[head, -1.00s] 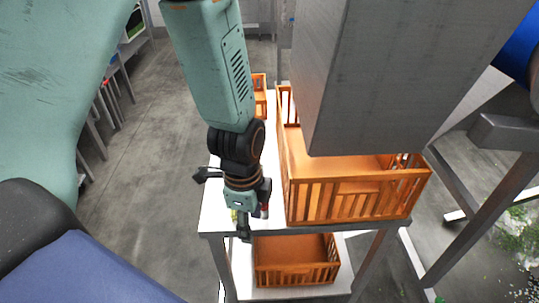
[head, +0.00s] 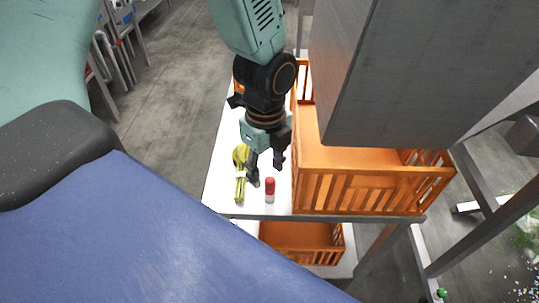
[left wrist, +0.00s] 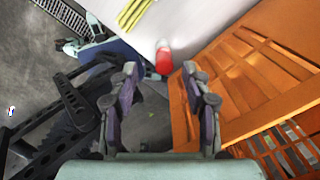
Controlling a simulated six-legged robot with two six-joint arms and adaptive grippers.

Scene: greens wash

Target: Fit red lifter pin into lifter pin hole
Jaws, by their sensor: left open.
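The red lifter pin (head: 270,184), red with a white end, is on the white tabletop near its front edge. In the left wrist view the pin (left wrist: 163,62) shows in the gap between the fingertips, beyond them. My left gripper (head: 266,172) is open and empty, just behind and above the pin in the head view. Its two fingers also show in the left wrist view (left wrist: 160,76), apart from each other. I cannot make out any contact with the pin. I cannot pick out the lifter pin hole. My right gripper is not in view.
A yellow-green bundle (head: 240,175) lies left of the pin on the white table (head: 222,175). A large orange slatted crate (head: 370,200) stands close on the right. Another orange crate (head: 300,240) sits on the lower shelf. A grey block (head: 400,75) hangs over the large crate.

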